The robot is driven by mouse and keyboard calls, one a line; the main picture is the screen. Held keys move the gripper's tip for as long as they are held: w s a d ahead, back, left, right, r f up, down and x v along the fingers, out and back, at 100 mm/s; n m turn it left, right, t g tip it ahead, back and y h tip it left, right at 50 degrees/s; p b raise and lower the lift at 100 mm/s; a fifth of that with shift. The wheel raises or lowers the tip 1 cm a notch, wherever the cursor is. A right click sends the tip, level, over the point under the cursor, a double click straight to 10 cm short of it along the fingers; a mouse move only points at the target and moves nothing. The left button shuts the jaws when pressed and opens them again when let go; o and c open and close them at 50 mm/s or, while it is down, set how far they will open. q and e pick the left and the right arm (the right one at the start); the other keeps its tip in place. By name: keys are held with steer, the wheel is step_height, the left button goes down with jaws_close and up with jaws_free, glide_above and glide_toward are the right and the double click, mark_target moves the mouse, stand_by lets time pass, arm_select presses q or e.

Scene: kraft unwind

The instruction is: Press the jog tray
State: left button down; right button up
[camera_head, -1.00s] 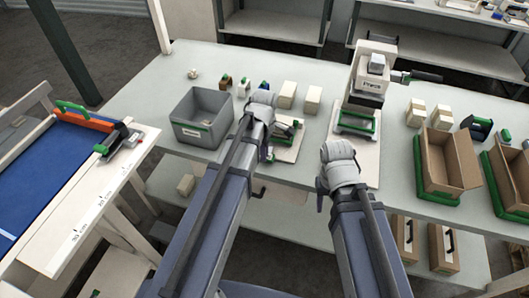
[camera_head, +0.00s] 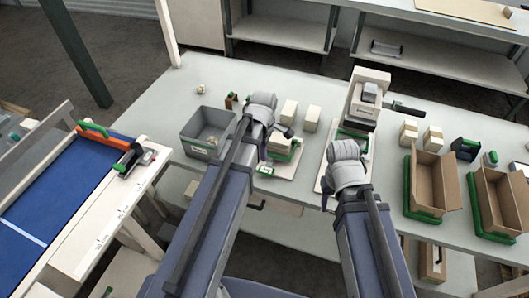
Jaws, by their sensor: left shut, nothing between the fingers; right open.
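The small tray (camera_head: 286,148) with green edges, which I take for the jog tray, stands on a pale board (camera_head: 285,168) in the middle of the bench. A cream block or stack appears to sit in it. My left gripper (camera_head: 283,131) is over the tray's back left side, shut with nothing held. My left wrist hides part of it, and I cannot tell whether it touches the tray. My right gripper (camera_head: 328,188) is open, in front of the press (camera_head: 366,98). My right wrist hides most of its fingers and part of the press's pale base.
A grey bin (camera_head: 189,148) stands left of the tray. Cream blocks (camera_head: 312,118) stand behind it. Two cardboard boxes (camera_head: 437,182) (camera_head: 503,205) on green bases stand at the right. A blue-topped table (camera_head: 45,195) with an orange-and-green bar is at the far left.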

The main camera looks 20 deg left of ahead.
mark_target(265, 170)
arm_select(q)
step_height(265, 170, up, 2)
steer(key=shift+s+r+p, duration=0.15)
steer(key=shift+p, duration=0.5)
arm_select(e)
step_height(265, 170, up, 2)
steer(key=shift+r, duration=0.15)
arm_select(q)
steer(key=shift+w+a+r+p, duration=0.1)
steer(key=shift+w+r+p, duration=1)
steer(key=shift+w, duration=0.15)
arm_select(e)
step_height(265, 170, up, 2)
steer(key=shift+r, duration=0.1)
arm_select(q)
steer(key=shift+f, duration=0.15)
step_height(265, 170, down, 14)
steer(key=b, duration=1.4)
arm_select(e)
step_height(265, 170, down, 14)
